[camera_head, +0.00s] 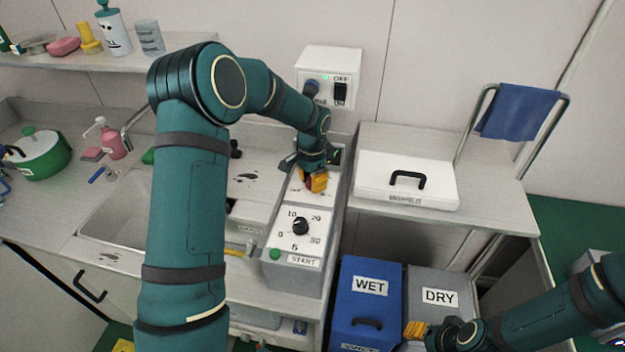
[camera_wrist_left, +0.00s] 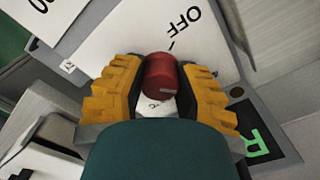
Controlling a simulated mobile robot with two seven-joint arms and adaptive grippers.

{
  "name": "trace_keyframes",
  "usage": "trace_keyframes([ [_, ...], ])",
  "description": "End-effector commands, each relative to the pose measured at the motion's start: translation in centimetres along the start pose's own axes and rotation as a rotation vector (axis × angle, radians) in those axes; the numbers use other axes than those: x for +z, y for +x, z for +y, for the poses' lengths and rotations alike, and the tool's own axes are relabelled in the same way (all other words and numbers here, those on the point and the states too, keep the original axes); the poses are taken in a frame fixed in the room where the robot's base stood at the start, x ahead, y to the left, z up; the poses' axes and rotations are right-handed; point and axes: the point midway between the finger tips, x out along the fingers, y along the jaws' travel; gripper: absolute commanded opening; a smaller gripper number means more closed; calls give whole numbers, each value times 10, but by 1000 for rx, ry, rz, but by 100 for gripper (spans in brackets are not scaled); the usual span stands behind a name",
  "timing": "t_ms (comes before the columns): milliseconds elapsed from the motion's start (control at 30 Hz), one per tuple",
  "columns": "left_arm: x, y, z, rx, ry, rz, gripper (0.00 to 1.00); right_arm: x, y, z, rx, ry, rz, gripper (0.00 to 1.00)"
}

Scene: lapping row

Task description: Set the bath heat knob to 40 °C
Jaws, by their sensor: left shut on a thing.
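A red knob (camera_wrist_left: 160,78) stands on a white panel (camera_wrist_left: 140,35) in the left wrist view. The word OFF and a short tick are printed beside it; other marks are mostly hidden. A black display with a green lit character (camera_wrist_left: 262,145) is at the lower right. My left gripper (camera_wrist_left: 165,88) is shut on the red knob, one orange finger on either side. I cannot read the knob's setting. In the head view, my left gripper (camera_head: 316,183) is over the unit's top and hides the knob. My right gripper (camera_head: 416,330) is low at the right, away from the panel; its jaws are unclear.
A timer box with a black dial (camera_head: 300,226) and a green START button (camera_head: 275,254) stands in front. A wall box (camera_head: 329,65) with a switch is behind. A white lidded case (camera_head: 407,180) is right. Blue WET (camera_head: 365,305) and grey DRY (camera_head: 437,282) bins stand below.

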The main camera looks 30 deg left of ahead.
Motion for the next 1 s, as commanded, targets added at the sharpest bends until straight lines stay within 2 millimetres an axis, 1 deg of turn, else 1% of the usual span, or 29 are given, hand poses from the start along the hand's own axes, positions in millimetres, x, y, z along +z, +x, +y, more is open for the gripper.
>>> trace_keyframes([
  [367,2,2,1,4,2,-7,0,0,0,0,0,0,0,47],
  [400,2,2,1,4,2,-7,47,0,0,0,0,0,0,47],
  [433,2,2,1,4,1,-7,57,0,0,0,0,0,0,47],
  [467,2,2,1,3,1,-6,65,0,0,0,0,0,0,47],
  [767,1,0,0,1,1,-2,65,0,0,0,0,0,0,47],
  [833,0,-3,0,1,1,-1,65,0,0,0,0,0,0,47],
  [933,0,-13,0,-1,1,1,65,0,0,0,0,0,0,47],
  [1000,0,-24,0,-1,1,2,65,0,0,0,0,0,0,47],
])
